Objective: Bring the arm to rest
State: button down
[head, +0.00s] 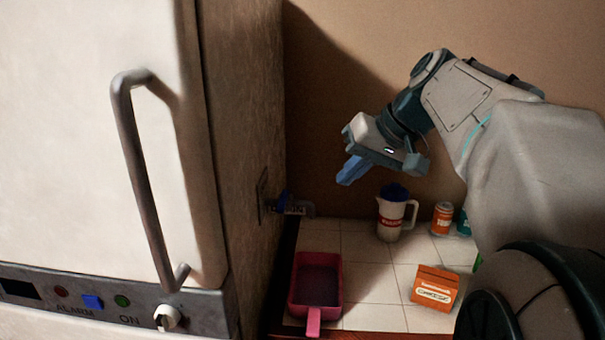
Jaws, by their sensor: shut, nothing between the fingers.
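My gripper (352,169) is at the end of my arm, raised above the tiled counter (363,284) in front of the wall. Its blue fingers are together, pointing down and to the left, with nothing between them. My arm comes in from the right side of the picture and bends down toward the gripper. The gripper touches no object.
A white fridge (60,120) with a grey handle (145,190) fills the left. On the counter are a pink pan (299,290), a white jug (391,220), an orange cheese box (435,288) and an orange can (441,218). A teal item (463,224) is partly hidden by my arm.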

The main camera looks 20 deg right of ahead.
jog(key=s+a+f+g+h, duration=0.1)
jog(key=s+a+f, duration=0.2)
jog(key=f, duration=0.4)
jog(key=s+a+f+g+h, duration=0.1)
jog(key=s+a+f+h, duration=0.1)
jog(key=s+f, duration=0.4)
jog(key=s+a+f+n+h, duration=0.1)
jog(key=s+a+f, duration=0.3)
jog(key=f, duration=0.6)
jog(key=shift+s+f+g+h, duration=0.15)
jog(key=shift+s+g+h, duration=0.15)
jog(key=shift+s+g, duration=0.15)
